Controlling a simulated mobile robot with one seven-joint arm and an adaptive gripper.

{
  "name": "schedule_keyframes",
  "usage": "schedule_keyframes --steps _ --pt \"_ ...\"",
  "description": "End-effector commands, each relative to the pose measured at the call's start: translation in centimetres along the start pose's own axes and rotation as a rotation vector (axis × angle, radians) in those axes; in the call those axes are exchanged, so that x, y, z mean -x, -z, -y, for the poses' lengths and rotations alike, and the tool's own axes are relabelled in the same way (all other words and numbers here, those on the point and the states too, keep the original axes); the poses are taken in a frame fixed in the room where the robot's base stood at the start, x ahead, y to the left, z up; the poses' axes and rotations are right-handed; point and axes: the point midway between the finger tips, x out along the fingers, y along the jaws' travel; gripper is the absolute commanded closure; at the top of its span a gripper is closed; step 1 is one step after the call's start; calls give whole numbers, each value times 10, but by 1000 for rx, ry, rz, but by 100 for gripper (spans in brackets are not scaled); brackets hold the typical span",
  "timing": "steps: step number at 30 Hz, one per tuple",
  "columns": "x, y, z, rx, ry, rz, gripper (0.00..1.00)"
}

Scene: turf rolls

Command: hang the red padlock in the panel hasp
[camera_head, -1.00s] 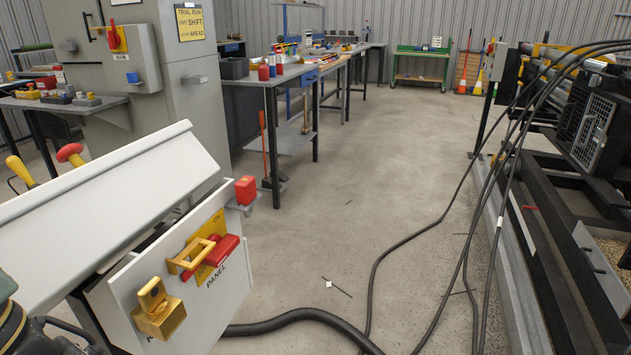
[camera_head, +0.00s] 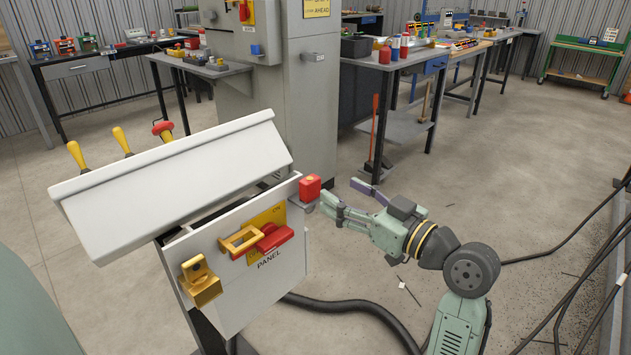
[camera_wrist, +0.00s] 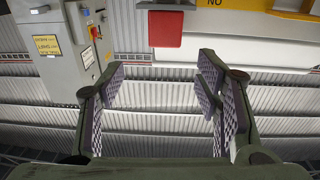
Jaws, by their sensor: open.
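The red padlock (camera_head: 309,188) shows as a red block on a small grey bracket at the panel's upper right corner. In the wrist view it (camera_wrist: 166,24) is at the top centre, beyond the fingertips; no shackle is clear. The white panel (camera_head: 278,284) carries a yellow hasp (camera_head: 228,247) beside a red switch handle (camera_head: 273,238) on an ON/OFF plate. My gripper (camera_head: 341,192) is open and empty, just right of the padlock and apart from it. In the wrist view its fingers (camera_wrist: 160,72) are spread with nothing between them.
A brass block (camera_head: 201,284) sticks out from the panel's lower left. A sloped white cover (camera_head: 180,170) rises behind the panel. A grey cabinet (camera_head: 310,100) and workbenches stand behind. A thick black hose (camera_head: 350,308) lies on the floor below.

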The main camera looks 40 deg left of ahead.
Motion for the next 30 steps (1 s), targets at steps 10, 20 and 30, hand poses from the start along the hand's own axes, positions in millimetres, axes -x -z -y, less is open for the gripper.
schedule_keyframes --steps 10,20,30 --pt "-20 -10 3 -18 46 35 42" --pt "-52 -10 5 -18 44 34 42" --pt "-91 -14 7 -15 41 33 42"
